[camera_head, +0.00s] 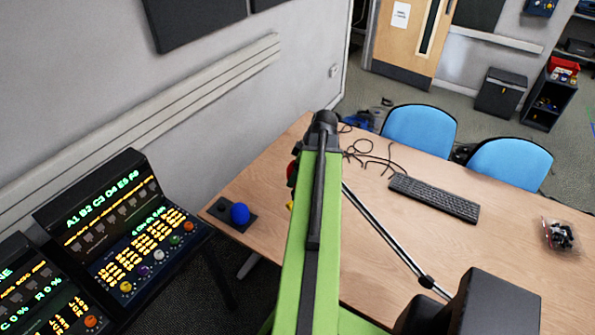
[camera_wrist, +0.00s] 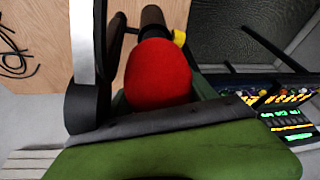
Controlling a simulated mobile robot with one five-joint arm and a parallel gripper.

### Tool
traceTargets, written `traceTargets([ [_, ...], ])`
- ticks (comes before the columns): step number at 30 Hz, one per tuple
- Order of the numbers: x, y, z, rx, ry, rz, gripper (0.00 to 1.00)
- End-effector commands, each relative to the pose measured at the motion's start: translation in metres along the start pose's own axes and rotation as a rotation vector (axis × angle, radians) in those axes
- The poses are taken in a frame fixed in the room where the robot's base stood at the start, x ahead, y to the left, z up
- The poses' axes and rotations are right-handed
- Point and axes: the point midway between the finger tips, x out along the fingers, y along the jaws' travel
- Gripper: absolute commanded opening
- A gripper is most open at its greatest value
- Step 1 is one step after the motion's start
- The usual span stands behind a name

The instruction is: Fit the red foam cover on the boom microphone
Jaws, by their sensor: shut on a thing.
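The red foam cover (camera_wrist: 158,75) fills the middle of the wrist view. My gripper (camera_wrist: 160,92) is shut on it, with green and dark parts at its sides. A small red edge of the cover (camera_head: 292,173) shows left of my arm in the head view. A dark cylinder (camera_wrist: 152,18), probably the microphone, shows just past the cover, with a yellow piece (camera_wrist: 179,37) beside it. I cannot tell whether the cover touches it or sits around it. A silver boom pole (camera_head: 385,237) slants behind my arm; its upper end is hidden.
A blue foam ball (camera_head: 240,213) sits on a black holder at the table's left edge. The table (camera_head: 365,200) also carries loose black cables (camera_head: 370,157), a keyboard (camera_head: 433,197) and a clear tray (camera_head: 561,238). A lit console (camera_head: 130,230) stands at left; blue chairs (camera_head: 419,128) stand behind.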

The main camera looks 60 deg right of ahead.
Motion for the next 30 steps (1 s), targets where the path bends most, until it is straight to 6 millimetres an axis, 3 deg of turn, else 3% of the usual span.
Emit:
traceTargets([
  [30, 0.028, -0.005, 0.017, 0.012, -0.01, -0.008, 0.28],
])
